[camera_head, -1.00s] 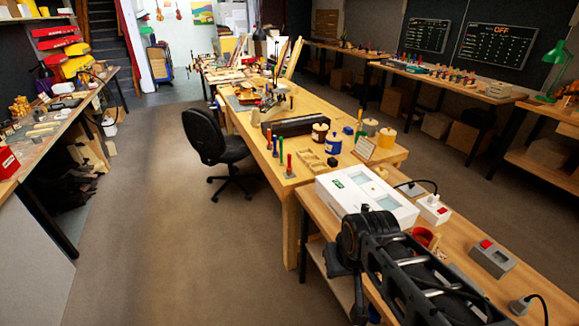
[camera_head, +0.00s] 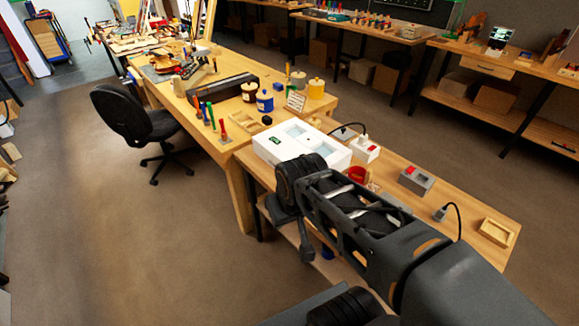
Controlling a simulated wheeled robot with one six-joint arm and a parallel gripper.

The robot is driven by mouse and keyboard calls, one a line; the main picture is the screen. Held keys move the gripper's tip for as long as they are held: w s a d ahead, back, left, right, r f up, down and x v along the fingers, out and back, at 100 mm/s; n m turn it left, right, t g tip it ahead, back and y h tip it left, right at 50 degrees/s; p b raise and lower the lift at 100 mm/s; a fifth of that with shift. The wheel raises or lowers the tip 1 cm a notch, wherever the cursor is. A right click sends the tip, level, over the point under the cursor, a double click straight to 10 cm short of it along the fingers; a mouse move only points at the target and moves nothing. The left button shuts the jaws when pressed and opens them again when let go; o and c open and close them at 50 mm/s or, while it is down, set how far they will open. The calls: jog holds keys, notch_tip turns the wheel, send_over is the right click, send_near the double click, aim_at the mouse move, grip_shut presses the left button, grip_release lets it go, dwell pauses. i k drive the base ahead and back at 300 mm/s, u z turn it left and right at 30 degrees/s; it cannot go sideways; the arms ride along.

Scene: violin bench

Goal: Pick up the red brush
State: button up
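A slim red upright tool (camera_head: 223,131), which looks like the red brush, stands at the near left corner of the middle wooden table. A green one (camera_head: 211,116) and a blue one (camera_head: 203,111) stand upright just behind it. My arm reaches in from the lower right and bends above the near bench. A dark part hanging below the bend appears to be my gripper (camera_head: 307,248). It is right of and nearer than the red brush, well apart from it. Its fingers are too dark and small to tell whether they are open.
A white box (camera_head: 268,150) stands on the near bench (camera_head: 478,204), left of a grey box with a red switch (camera_head: 416,179). Jars and a blue pot (camera_head: 265,101) stand behind the brushes. A black chair (camera_head: 128,122) stands left of the table. The floor before it is clear.

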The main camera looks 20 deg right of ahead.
aim_at(224, 136)
jog(key=u, duration=0.3)
jog(key=i, duration=0.45)
jog(key=u, duration=0.5)
jog(key=i, duration=1.4)
jog(key=z, duration=0.6)
